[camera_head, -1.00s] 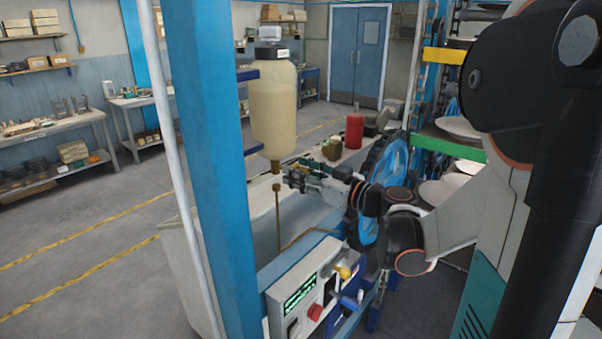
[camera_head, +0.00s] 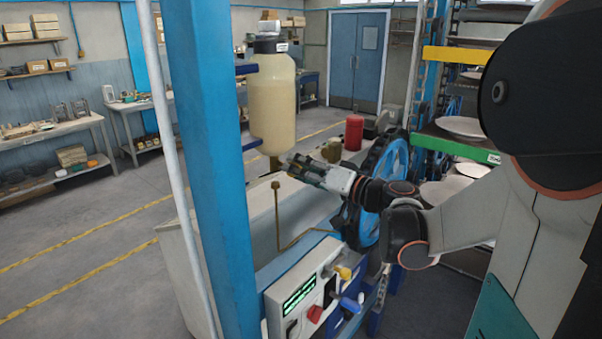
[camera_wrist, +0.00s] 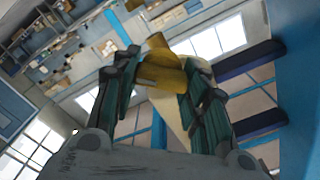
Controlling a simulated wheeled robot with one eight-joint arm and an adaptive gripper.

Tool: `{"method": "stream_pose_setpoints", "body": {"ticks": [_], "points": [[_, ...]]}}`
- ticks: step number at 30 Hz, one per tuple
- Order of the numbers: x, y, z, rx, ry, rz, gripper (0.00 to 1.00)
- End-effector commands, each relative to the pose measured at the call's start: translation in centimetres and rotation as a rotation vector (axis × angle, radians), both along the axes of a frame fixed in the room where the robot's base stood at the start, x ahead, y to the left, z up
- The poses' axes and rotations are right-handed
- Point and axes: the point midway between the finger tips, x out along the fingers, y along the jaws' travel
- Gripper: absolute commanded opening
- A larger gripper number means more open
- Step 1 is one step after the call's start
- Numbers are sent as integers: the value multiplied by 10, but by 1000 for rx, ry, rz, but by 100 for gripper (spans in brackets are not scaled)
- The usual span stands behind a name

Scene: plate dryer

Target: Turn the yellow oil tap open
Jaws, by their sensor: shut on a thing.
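The yellow oil tap (camera_wrist: 160,66) shows between the fingers of my gripper (camera_wrist: 166,82) in the wrist view. The fingers are closed around it, and the cream oil bottle (camera_wrist: 172,118) shows behind them. In the head view the oil bottle (camera_head: 272,100) hangs upright beside the blue post, with the tap (camera_head: 274,164) at its lower end. My gripper (camera_head: 294,164) reaches it from the right, and its fingertips hide part of the tap there. How far the tap is turned cannot be told.
A thin brass pipe (camera_head: 277,215) stands below the bottle. The blue post (camera_head: 210,160) is close on the left. A control panel (camera_head: 305,295) with a yellow knob (camera_head: 343,272) is below. A blue wheel (camera_head: 385,190) and a plate rack are to the right.

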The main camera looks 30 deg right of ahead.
Motion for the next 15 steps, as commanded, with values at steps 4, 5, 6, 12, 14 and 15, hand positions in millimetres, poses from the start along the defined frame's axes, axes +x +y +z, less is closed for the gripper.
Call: {"method": "stream_pose_setpoints", "body": {"ticks": [4, 5, 6, 12, 14, 15], "points": [[0, -1, -2, 132, 47, -1, 17], [0, -1, -2, 158, 57, -1, 17], [0, -1, -2, 194, 70, -1, 17], [1, -2, -3, 372, 134, -1, 17], [1, -2, -3, 423, 153, -1, 17], [1, -2, -3, 457, 165, -1, 17]]}}
